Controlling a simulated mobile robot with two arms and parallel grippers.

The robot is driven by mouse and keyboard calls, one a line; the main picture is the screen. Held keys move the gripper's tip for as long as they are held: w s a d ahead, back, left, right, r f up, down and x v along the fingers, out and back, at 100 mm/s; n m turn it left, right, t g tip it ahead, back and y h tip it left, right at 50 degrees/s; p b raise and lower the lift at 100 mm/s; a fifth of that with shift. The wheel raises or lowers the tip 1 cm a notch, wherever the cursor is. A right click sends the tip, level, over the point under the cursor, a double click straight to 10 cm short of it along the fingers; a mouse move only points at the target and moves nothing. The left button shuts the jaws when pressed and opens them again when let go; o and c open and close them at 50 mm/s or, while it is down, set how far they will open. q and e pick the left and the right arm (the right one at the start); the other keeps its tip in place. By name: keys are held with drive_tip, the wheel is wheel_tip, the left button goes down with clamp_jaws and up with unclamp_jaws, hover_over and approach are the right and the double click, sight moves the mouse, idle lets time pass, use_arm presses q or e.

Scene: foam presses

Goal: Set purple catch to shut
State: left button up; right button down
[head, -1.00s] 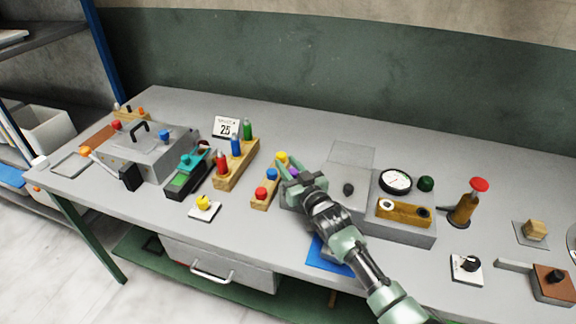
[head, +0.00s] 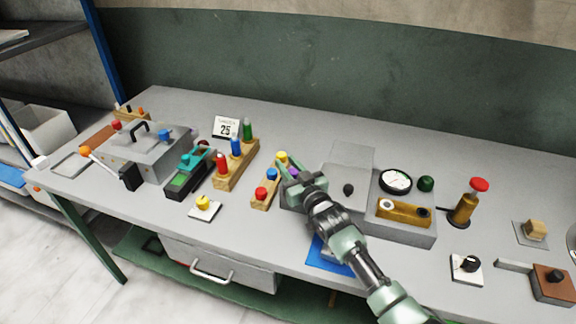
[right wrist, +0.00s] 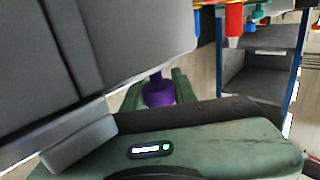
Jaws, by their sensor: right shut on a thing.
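The purple catch (right wrist: 158,92) is a small purple knob at the side of a grey press, seen between the two green fingers in the right wrist view. In the head view only a bit of the purple catch (head: 293,174) shows, mostly hidden by the fingers. My right gripper (head: 287,178) is at the left side of the grey press (head: 349,163), shut on the catch. The catch's exact setting cannot be told. My left gripper is not in view.
Left of my gripper a wooden strip (head: 264,205) carries red, blue and yellow knobs. A wooden block (head: 237,174) with red, blue and green pegs stands beyond it. A dial gauge (head: 396,181) and a red-topped stamp (head: 466,206) stand to the right.

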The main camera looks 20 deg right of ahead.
idle(0.4)
drive_tip(key=s+d, duration=0.1)
drive_tip(key=s+d+p, duration=0.1)
drive_tip(key=d, duration=0.1)
drive_tip(key=shift+f, duration=0.1)
drive_tip(key=c, duration=1.2)
unclamp_jaws()
drive_tip(key=shift+o, duration=0.5)
drive_tip(key=shift+d, duration=0.1)
